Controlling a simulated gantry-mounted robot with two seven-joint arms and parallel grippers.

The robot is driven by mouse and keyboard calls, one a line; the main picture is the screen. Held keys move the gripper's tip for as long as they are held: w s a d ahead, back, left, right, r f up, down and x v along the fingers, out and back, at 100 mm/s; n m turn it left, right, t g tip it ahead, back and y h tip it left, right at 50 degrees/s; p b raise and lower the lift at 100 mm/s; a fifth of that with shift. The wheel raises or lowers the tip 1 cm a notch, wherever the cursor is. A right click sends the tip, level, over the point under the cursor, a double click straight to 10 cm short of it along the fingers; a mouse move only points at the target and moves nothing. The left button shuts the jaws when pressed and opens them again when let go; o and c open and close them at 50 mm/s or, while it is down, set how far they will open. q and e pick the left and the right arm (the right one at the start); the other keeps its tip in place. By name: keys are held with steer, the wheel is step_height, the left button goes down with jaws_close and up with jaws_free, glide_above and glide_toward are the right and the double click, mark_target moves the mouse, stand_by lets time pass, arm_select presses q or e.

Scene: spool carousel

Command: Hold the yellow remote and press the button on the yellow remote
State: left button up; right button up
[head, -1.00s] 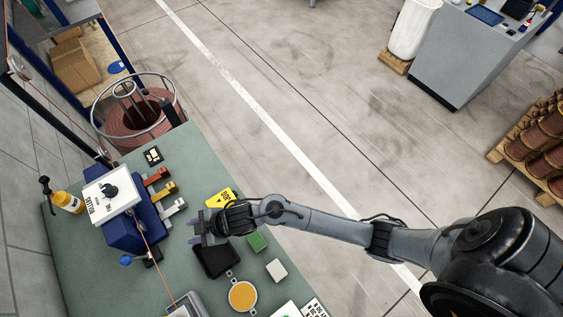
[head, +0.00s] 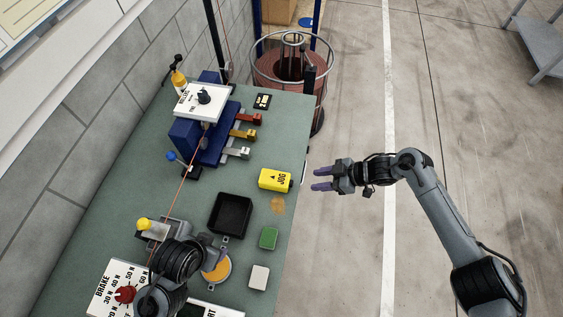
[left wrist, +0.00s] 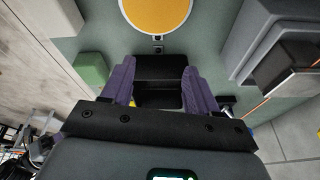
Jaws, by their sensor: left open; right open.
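The yellow remote (head: 275,180), a block marked JOG, lies on the green table near its right edge in the head view. I cannot make out its button clearly. My right gripper (head: 319,179) is open and empty, right of the remote and apart from it, with its purple fingers pointing left. It appears past the table edge. My left gripper (head: 208,244) is over the table near the black tray (head: 230,214), partly hidden by its own wrist. In the left wrist view its fingers (left wrist: 158,75) are spread, with the tray behind them and nothing held.
A green block (head: 268,237), a white block (head: 259,277) and an orange disc (head: 217,270) lie below the remote in the picture. A blue machine (head: 195,142) with red, yellow and grey levers stands upper left. A wire basket (head: 291,65) stands beyond the table.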

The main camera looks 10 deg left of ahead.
arm_select(q)
steer(key=o, duration=0.5)
steer(key=w, duration=0.2)
steer(key=w+m, duration=0.1)
steer(key=w, duration=0.1)
steer(key=shift+a+f, duration=0.2)
steer(key=shift+a, duration=0.05)
steer(key=shift+c, duration=0.2)
steer(key=shift+o, duration=0.4)
steer(key=w+m, duration=0.3)
steer(key=w, duration=0.5)
steer(key=shift+d+g, duration=0.3)
steer(key=shift+g, duration=0.1)
steer(key=m+g, duration=0.3)
steer(key=m, duration=0.8)
glide_toward(268, 176)
steer(key=shift+s+f, duration=0.1)
steer(key=shift+s, duration=0.15)
steer(key=shift+w+f+m, duration=0.15)
steer(key=shift+f+m, duration=0.15)
steer(key=shift+f, duration=0.1)
step_height(268, 176, down, 10)
steer(key=shift+r, duration=0.1)
